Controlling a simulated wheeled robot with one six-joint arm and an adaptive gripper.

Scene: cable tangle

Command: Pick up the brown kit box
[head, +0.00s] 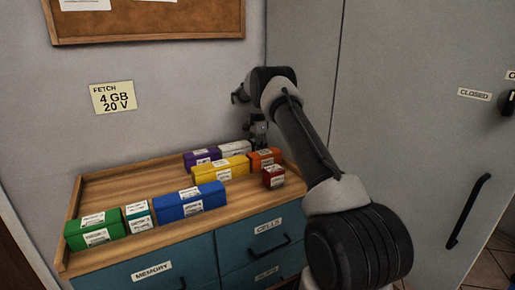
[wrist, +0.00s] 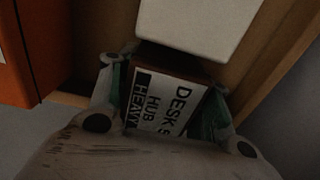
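The brown kit box (wrist: 170,98) is in the wrist view, dark brown at its far edge, with a white label on top reading "DESK S…", "HUB" and "HEAVY". My gripper (wrist: 164,75) has one finger with a green pad on each side of it. The pads lie close along both sides of the box; whether they press on it is not clear. In the head view my gripper (head: 258,130) points down at the back right of the wooden top, behind the orange box. The brown box is not distinguishable there.
In the wrist view a white box (wrist: 198,27) lies just beyond the brown box, and an orange box (wrist: 28,50) stands left. The wooden rim (wrist: 270,75) runs close on the right. Purple, yellow, red, blue and green boxes share the top (head: 125,190).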

